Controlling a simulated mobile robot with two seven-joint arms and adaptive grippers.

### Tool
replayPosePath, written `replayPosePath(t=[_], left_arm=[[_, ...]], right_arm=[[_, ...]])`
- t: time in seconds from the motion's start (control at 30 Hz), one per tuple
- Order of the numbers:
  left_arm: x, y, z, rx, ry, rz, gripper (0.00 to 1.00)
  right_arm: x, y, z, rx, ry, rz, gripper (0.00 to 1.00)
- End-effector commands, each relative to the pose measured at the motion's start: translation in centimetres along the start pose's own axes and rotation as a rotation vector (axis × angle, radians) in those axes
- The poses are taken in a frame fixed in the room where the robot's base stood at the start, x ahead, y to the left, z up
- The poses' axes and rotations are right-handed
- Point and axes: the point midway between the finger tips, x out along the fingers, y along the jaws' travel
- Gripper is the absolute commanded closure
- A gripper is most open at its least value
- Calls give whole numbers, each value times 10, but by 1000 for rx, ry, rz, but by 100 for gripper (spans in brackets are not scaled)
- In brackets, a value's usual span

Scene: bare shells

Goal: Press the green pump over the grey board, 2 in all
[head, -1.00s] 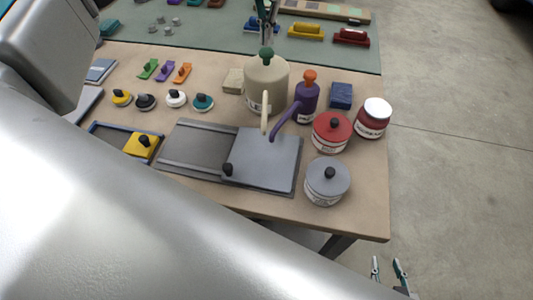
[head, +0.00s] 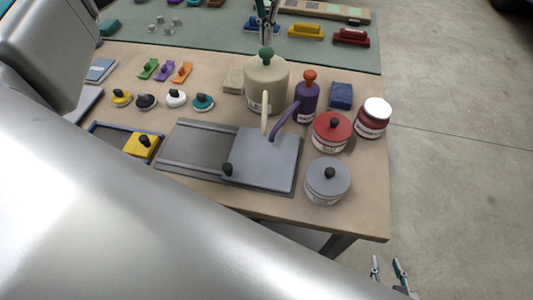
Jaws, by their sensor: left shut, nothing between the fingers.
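The green pump knob (head: 266,53) tops a wide cream bottle (head: 266,78) in the head view. The bottle's cream spout (head: 264,112) reaches forward, its tip over the back edge of the grey board (head: 262,160). My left gripper (head: 265,42) is shut and empty, its tips just above the green knob; I cannot tell whether they touch it. My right gripper (head: 388,268) is open and empty, low at the right, beyond the table's edge. No drop or spill shows on the board.
A purple bottle with an orange knob (head: 310,76) stands close right of the cream bottle, its spout also over the board. A red-lidded jar (head: 331,131), a grey-lidded jar (head: 327,181) and a white-lidded jar (head: 377,108) stand at the right. Small knobbed pieces (head: 176,98) stand left.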

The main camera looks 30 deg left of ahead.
Motion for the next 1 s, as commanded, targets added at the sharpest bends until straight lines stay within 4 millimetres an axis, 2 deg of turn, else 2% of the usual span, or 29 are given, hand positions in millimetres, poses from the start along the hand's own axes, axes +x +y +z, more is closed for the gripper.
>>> replayPosePath(t=[0.27, 1.0], left_arm=[[1, 0, 0, 0, 0, 0, 100], [24, 0, 0, 0, 1, 0, 100]], right_arm=[[0, 0, -2, 0, 3, 1, 66], [3, 0, 2, 1, 5, 1, 66]])
